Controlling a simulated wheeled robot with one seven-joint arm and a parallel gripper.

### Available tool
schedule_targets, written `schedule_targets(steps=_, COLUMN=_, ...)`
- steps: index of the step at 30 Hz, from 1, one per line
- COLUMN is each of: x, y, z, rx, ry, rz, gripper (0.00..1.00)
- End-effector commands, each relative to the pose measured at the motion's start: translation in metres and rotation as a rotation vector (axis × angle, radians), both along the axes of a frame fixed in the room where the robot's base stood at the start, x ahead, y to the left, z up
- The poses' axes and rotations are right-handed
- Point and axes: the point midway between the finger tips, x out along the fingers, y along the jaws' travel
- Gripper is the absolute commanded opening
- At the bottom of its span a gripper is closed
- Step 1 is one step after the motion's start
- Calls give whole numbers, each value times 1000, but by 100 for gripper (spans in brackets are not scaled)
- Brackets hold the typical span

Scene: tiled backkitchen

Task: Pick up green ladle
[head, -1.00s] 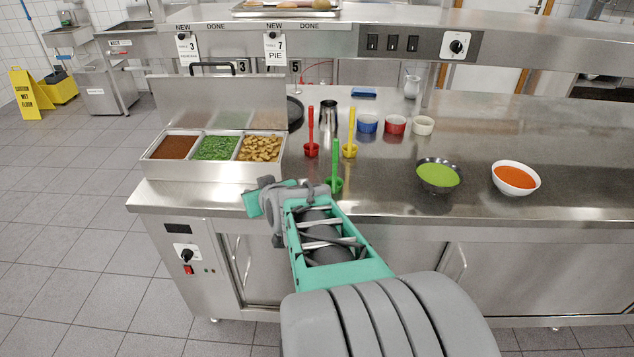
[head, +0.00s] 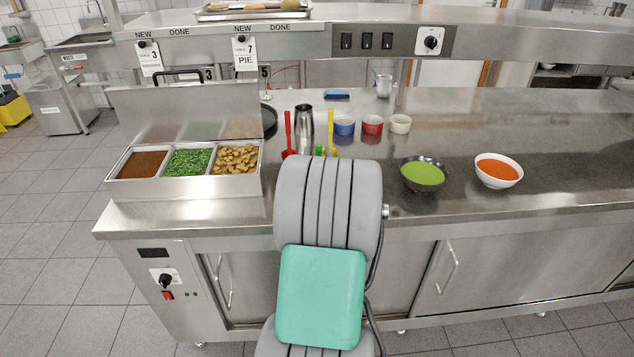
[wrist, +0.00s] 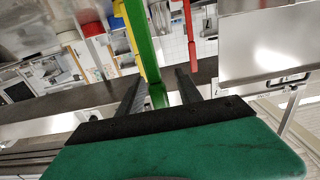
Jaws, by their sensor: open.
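The green ladle (wrist: 146,45) stands upright-looking in the wrist view, its long handle running down between my fingers. In the head view only a small green bit of it (head: 319,150) shows above my arm; the rest is hidden. My gripper (wrist: 161,73) is open, one dark finger on each side of the green ladle. The ladle looks closer to the left finger; I cannot tell whether it touches. My gripper is hidden behind my arm in the head view.
A red ladle (head: 288,132) and a yellow ladle (head: 331,128) stand close by. Behind are a metal shaker (head: 304,120) and blue, red and white cups. A food bin (head: 187,187) is left; green (head: 424,174) and orange (head: 498,171) soup bowls are right. A shelf hangs above.

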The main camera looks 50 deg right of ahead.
Motion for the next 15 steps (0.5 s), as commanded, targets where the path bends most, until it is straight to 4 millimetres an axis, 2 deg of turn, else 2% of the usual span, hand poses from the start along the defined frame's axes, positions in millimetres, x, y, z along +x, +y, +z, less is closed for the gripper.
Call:
schedule_targets(steps=5, x=1, y=0, z=0, rx=0, ry=0, rz=1, gripper=42)
schedule_targets(steps=15, x=1, y=1, z=0, rx=0, ry=0, rz=2, gripper=14)
